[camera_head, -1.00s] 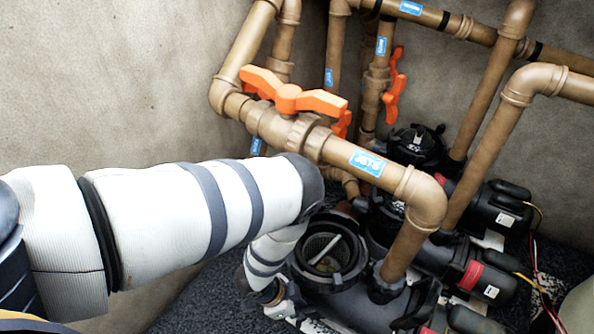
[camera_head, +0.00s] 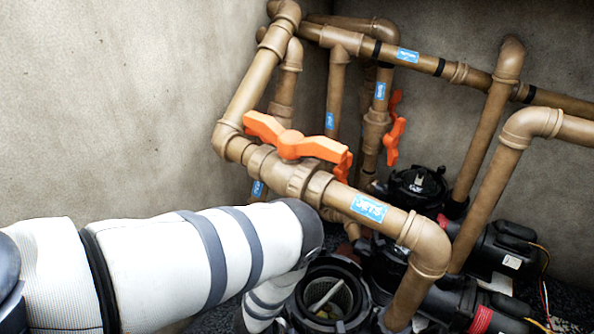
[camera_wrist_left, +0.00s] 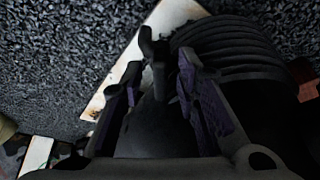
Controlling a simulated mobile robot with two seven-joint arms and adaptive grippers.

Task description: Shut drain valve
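An orange valve handle (camera_head: 297,143) sits on the near brown pipe labelled JETS (camera_head: 368,208) and lies roughly along it. A second orange handle (camera_head: 394,138) hangs along an upright pipe behind. A third red-orange handle (camera_head: 343,166) shows partly behind the JETS pipe. I cannot read which valve is the drain one. My left arm passes below the JETS valve and bends downward; its gripper is out of the head view. My right gripper is not in view.
Black pumps (camera_head: 505,248) and an open strainer basket (camera_head: 328,298) crowd the floor below the pipes. Brown pipes run along the back wall. The concrete wall (camera_head: 110,80) at left is bare. Dark gravel (camera_wrist_left: 60,60) shows in the left wrist view.

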